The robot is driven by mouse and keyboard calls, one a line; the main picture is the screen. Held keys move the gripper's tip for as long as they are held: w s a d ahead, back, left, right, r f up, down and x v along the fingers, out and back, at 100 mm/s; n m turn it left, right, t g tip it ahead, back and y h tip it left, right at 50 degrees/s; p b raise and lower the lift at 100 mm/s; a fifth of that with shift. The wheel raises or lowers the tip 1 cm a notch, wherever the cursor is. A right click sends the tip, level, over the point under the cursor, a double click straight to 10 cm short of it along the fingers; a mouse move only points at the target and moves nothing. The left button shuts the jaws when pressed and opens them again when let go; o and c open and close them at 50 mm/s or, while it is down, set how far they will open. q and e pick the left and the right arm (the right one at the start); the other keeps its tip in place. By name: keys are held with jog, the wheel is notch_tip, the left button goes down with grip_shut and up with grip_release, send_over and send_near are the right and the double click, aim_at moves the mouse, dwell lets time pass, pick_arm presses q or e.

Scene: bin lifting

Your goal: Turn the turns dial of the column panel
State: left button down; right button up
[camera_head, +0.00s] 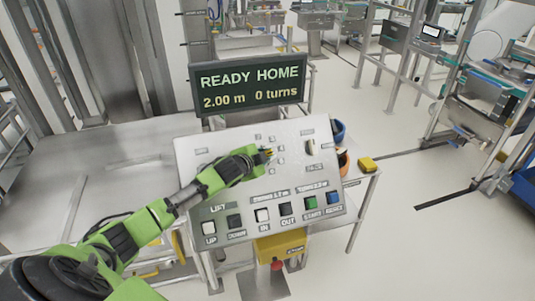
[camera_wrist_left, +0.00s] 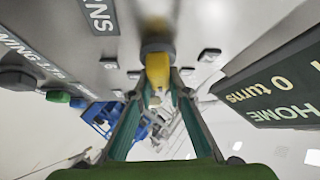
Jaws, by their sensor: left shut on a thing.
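The column panel (camera_head: 300,175) is a tilted light-grey board with a row of buttons along its lower edge. My left gripper (camera_head: 264,154) reaches its upper middle. In the left wrist view, its fingers (camera_wrist_left: 158,92) are shut on a dial with a yellow grip (camera_wrist_left: 158,70), with small square marks around it and part of a label ending in "NS" beside it. The gripper mostly hides this dial in the head view. A second dial (camera_head: 312,147) stands free at the panel's right. My right gripper is not in view.
A dark display (camera_head: 250,84) above the panel reads "READY HOME 2.00 m 0 turns"; it also shows in the left wrist view (camera_wrist_left: 280,90). A red button on a yellow box (camera_head: 277,264) stands below. A yellow object (camera_head: 368,164) lies at the right. Open floor lies further right.

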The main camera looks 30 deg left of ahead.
pick_arm(q)
jog(key=c, duration=1.9)
grip_release()
jog(key=shift+w, duration=0.1)
jog(key=v, duration=1.2)
